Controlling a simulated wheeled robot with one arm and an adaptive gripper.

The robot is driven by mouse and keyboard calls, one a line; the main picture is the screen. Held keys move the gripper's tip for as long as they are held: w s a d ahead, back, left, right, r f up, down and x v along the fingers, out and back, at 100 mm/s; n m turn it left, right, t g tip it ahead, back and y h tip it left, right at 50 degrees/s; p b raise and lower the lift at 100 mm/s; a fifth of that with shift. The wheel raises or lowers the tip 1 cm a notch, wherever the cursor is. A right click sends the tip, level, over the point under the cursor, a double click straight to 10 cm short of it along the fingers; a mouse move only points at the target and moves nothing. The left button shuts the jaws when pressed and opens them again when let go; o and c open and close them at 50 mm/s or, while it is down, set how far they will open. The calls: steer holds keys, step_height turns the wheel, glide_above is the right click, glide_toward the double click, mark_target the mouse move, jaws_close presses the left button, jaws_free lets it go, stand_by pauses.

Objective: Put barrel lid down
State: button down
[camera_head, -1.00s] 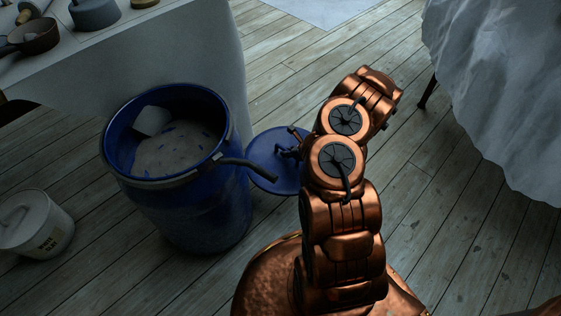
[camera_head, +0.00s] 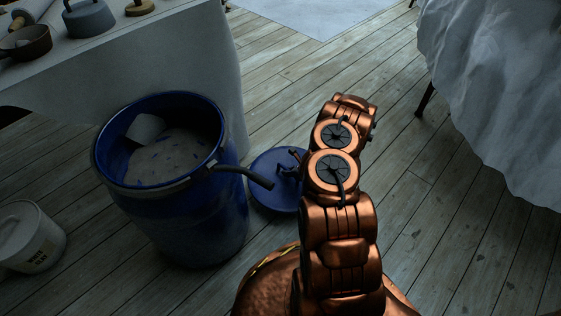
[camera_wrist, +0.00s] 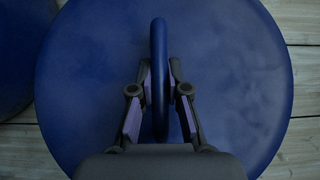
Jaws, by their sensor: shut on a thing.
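The barrel lid (camera_head: 273,196) is a round blue disc beside the barrel, low over or on the floor; I cannot tell whether it touches the boards. My gripper (camera_head: 291,163) is at the lid's upper side, partly hidden by my arm. In the wrist view the lid (camera_wrist: 235,80) fills most of the picture, with a blue upright handle (camera_wrist: 158,60) across its middle. My gripper (camera_wrist: 159,82) is shut on that handle, one finger on each side. The open blue barrel (camera_head: 185,225) stands left of the lid, holding pale material and a light scoop-like piece.
A white bucket (camera_head: 32,240) stands on the floor at the far left. A cloth-covered table (camera_head: 190,50) with pots is behind the barrel. Another draped table (camera_head: 500,100) is at the right. A lever (camera_head: 245,174) sticks out from the barrel's rim towards the lid. The plank floor between the tables is clear.

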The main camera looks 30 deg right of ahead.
mark_target(281, 157)
steer(key=w+d+b, duration=0.1)
steer(key=w, duration=0.2)
steer(key=w+b, duration=0.1)
steer(key=w, duration=0.2)
steer(key=w+d+f+b, duration=0.1)
steer(key=w, duration=0.2)
steer(key=shift+w+d, duration=0.15)
steer(key=shift+d, duration=0.15)
steer(key=shift+w+d, duration=0.1)
steer(key=shift+w, duration=0.55)
step_height(281, 157, down, 3)
steer(key=shift+r+b, duration=0.1)
steer(key=shift+b, duration=1)
steer(key=shift+f, duration=0.3)
steer(key=shift+f, duration=0.15)
steer(key=c, duration=1.2)
jaws_free()
steer(key=shift+o, duration=0.2)
